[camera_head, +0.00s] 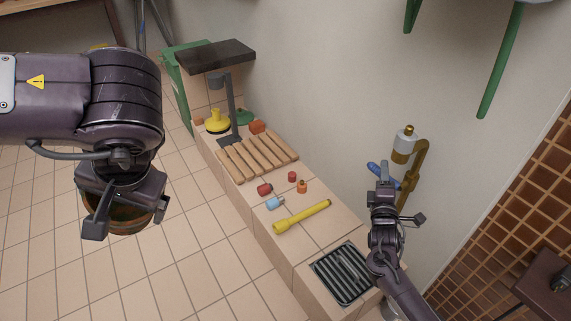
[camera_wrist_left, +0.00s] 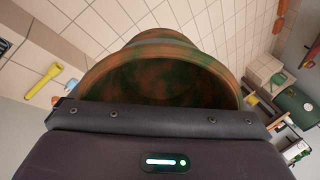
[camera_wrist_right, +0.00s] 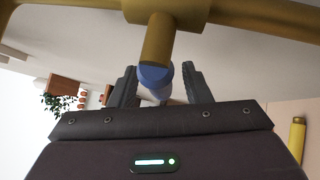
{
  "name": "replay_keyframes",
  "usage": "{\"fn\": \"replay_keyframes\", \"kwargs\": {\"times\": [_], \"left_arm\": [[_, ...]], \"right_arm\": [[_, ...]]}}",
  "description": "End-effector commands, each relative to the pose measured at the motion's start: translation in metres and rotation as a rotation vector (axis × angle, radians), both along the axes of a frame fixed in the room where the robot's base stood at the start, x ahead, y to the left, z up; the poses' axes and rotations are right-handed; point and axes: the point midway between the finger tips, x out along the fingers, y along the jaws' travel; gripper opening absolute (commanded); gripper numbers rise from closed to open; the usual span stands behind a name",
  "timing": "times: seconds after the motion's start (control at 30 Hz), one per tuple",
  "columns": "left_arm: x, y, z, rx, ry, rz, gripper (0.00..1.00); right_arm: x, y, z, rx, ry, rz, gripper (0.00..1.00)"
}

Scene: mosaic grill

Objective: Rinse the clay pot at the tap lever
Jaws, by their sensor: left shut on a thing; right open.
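The clay pot (camera_head: 130,224), brown with greenish patches, hangs over the tiled floor at the left of the head view. My left gripper (camera_head: 122,205) is shut on it; in the left wrist view the pot's wide mouth (camera_wrist_left: 160,85) faces the camera beyond the jaws. The brass tap (camera_head: 420,160) stands by the wall at the right, with a blue tap lever (camera_head: 378,172). My right gripper (camera_head: 385,178) is open at the lever. In the right wrist view the blue lever (camera_wrist_right: 155,76) lies between the two fingers; contact cannot be told.
A dark drain grate (camera_head: 343,272) is set in the tiled ledge (camera_head: 315,240) below the tap. A yellow cylinder (camera_head: 302,217), small red, blue and orange items, a wooden slatted rack (camera_head: 258,155) and a lamp-like stand (camera_head: 232,110) occupy the ledge. The floor beside it is clear.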

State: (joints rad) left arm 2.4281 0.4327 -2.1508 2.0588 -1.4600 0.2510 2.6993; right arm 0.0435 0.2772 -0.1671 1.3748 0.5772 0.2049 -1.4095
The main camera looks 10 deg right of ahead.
Motion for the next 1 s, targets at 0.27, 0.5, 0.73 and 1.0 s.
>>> {"fn": "replay_keyframes", "kwargs": {"times": [0.27,0.5,0.73,1.0], "left_arm": [[0.000,0.000,0.000,0.000,-0.001,0.000,0.68],[0.000,0.000,0.000,0.000,-0.001,0.000,0.68],[0.000,0.000,0.000,0.000,-0.001,0.000,0.68],[0.000,0.000,-0.016,0.000,0.000,0.000,0.68]], "right_arm": [[0.001,-0.001,0.000,0.000,0.001,0.001,0.44],[0.001,0.000,0.000,0.000,0.001,0.001,0.14],[0.001,0.000,0.000,0.001,0.002,0.001,0.00],[0.001,0.000,0.003,0.061,-0.141,-0.001,0.00]]}}
